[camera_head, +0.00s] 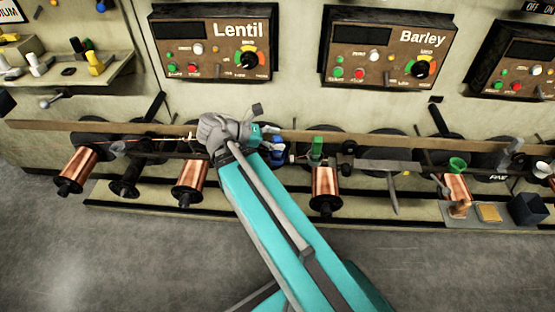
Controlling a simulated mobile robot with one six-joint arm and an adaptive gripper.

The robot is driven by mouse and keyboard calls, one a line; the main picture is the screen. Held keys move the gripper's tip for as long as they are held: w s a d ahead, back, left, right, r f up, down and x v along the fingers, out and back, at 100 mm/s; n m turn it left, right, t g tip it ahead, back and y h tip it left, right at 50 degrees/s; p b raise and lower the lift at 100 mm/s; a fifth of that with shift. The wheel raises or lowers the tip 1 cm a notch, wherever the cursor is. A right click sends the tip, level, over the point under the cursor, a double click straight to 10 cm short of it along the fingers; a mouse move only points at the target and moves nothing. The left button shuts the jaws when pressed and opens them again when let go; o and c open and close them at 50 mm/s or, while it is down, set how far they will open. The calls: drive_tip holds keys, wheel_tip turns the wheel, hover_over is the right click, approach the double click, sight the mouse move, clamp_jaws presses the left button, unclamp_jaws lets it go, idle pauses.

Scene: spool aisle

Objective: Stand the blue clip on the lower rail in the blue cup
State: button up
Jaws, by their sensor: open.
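A small blue piece (277,147), which looks like the blue clip, shows at the lower rail just right of my wrist. My arm partly covers this spot, so its full shape and what it touches are unclear. My gripper (264,139) is at the end of the arm, close to the left side of the blue piece. Its fingers are small and mostly hidden; it is open, with nothing seen held. A dark navy square container (528,208) stands at the far right on the lower ledge; I cannot tell whether it is the blue cup.
A green clip (317,147) stands right of the blue piece. A green cup (457,163) is farther right, near a yellowish block (488,213). Several copper spools, one of them (325,186), hang below the rail. The Lentil panel (215,45) and Barley panel (388,50) are above. The floor is clear.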

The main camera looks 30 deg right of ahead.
drive_tip(key=shift+r, duration=0.15)
wheel_tip(320, 180, up, 4)
drive_tip(key=p, duration=0.4)
drive_tip(key=shift+r, duration=0.1)
drive_tip(key=w+a+f+n+t+b, duration=0.1)
drive_tip(key=w+a+f+n+t, duration=0.1)
drive_tip(key=w+a+n+t, duration=0.3)
wheel_tip(320, 180, up, 7)
drive_tip(key=m+g+p, duration=0.2)
drive_tip(key=p, duration=0.5)
drive_tip(key=w+a+f+n+t+h+b, duration=0.1)
drive_tip(key=w+a+f+n+t+b, duration=0.1)
drive_tip(key=w+a, duration=0.5)
drive_tip(key=shift+w+a+t, duration=0.4)
drive_tip(key=shift+a+t, duration=0.2)
drive_tip(key=shift+a, duration=1.7)
